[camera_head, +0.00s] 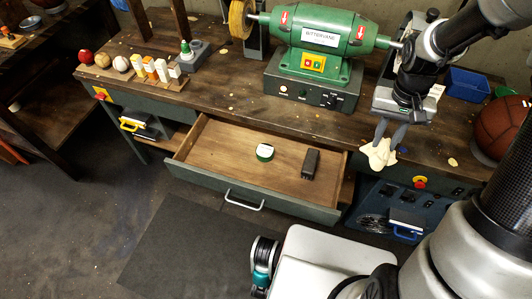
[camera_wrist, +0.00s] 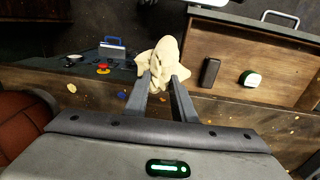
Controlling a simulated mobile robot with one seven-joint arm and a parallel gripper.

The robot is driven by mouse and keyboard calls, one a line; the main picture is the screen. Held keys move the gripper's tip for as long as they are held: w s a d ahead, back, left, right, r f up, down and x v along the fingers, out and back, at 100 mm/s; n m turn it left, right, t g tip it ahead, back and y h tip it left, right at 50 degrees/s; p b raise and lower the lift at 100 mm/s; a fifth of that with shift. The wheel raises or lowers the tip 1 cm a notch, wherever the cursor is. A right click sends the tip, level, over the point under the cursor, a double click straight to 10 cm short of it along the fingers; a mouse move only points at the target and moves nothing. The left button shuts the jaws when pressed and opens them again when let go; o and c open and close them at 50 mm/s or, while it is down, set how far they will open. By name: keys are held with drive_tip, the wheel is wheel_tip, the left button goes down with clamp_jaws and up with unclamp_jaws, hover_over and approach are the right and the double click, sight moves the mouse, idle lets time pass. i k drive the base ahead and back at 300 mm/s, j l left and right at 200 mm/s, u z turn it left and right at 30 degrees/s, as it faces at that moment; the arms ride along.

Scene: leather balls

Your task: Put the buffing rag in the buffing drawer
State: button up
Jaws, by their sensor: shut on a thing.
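The buffing rag (camera_head: 379,155) is a cream, crumpled cloth hanging from my gripper (camera_head: 388,136). In the wrist view the rag (camera_wrist: 161,62) is pinched between the two fingertips of my gripper (camera_wrist: 163,82). The gripper is shut on it, above the bench's front edge and to the right of the drawer. The buffing drawer (camera_head: 222,188) is pulled open below the bench top. It holds a small green tin with a white top (camera_head: 265,152) and a dark block (camera_head: 310,164). Much of the drawer floor is bare.
A green bench grinder (camera_head: 321,40) stands on the bench behind the drawer. A brown basketball (camera_head: 502,128) sits at the right. A blue bin (camera_head: 467,84) is near it. Balls and small bottles (camera_head: 150,68) line the bench's left. A red button (camera_head: 420,182) is below the bench edge.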

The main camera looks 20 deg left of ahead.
sight(217, 155)
drive_tip(key=j, duration=0.65)
drive_tip(key=k+j, duration=0.15)
drive_tip(key=j, duration=1.1)
drive_tip(key=k+j, duration=0.15)
drive_tip(key=j, duration=0.5)
